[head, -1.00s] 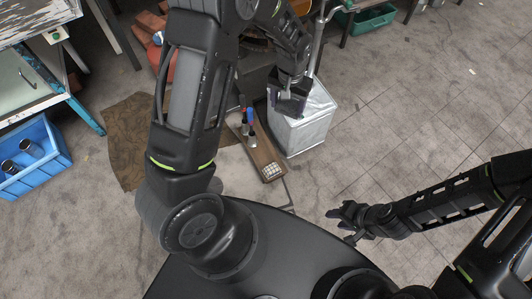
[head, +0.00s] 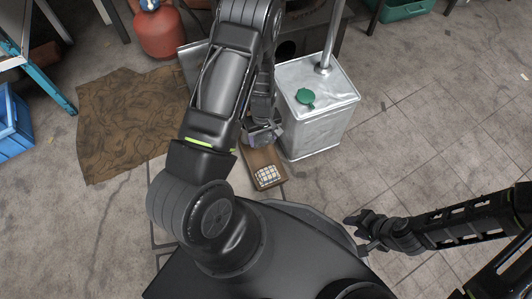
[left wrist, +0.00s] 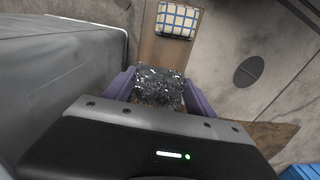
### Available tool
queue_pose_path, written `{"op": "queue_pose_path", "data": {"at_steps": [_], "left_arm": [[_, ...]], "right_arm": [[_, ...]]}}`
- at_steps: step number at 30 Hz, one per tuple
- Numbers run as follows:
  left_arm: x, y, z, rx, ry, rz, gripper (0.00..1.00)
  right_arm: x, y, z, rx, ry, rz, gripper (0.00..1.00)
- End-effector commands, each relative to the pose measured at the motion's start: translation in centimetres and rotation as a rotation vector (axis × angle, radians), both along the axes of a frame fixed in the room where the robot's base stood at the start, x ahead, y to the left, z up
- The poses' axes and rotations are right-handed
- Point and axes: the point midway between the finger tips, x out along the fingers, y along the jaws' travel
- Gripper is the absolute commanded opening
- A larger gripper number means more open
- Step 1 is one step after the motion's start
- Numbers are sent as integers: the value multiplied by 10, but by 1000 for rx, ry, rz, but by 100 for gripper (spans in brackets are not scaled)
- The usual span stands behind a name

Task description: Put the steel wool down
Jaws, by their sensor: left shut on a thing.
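My left gripper (head: 264,136) is above the brown board (head: 262,160) beside the silver can. In the left wrist view, its purple fingers are shut on the steel wool (left wrist: 157,88), a dark, shiny, crinkled clump. The steel wool overlaps the board (left wrist: 165,50) there; I cannot tell if it touches it. The gripper hides the steel wool in the head view. A white-and-blue checked block (head: 267,177) lies on the near end of the board and also shows in the left wrist view (left wrist: 178,19). My right gripper (head: 355,233) is open and empty at the right.
The silver can (head: 318,115) with a green cap (head: 305,97) and a pipe stands right of the left gripper. A brown patterned cloth (head: 130,125) lies at the left. A red gas cylinder (head: 160,32) and a blue crate (head: 10,125) stand further off. The right-hand floor is clear.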

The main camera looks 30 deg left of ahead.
Motion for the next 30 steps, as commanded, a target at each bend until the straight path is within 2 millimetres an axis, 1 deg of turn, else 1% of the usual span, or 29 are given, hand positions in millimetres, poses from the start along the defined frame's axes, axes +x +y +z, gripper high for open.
{"op": "queue_pose_path", "data": {"at_steps": [1, 10, 12, 14, 21, 23, 25, 30], "left_arm": [[-1, 1, -5, 0, -1, 9, 0], [-1, 2, -4, 0, -1, 12, 0], [-1, 2, -7, -1, -1, 12, 0], [-1, 2, -12, 0, 0, 12, 0], [-2, 2, -56, -1, 1, 11, 0], [-1, 2, -63, -1, -1, 11, 0], [-1, 2, -67, -1, -1, 10, 0], [-1, 2, -66, 0, -1, 11, 0]], "right_arm": [[0, 0, -4, 0, -1, 0, 36], [0, 0, -2, 0, -1, 0, 36], [0, 0, -4, 0, -1, 0, 36], [1, 0, -7, 0, -2, -1, 36], [4, 0, -29, -2, -10, -5, 36], [4, 0, -32, -2, -11, -6, 36], [5, 1, -33, -2, -12, -7, 36], [5, 1, -31, -2, -13, -7, 36]]}}
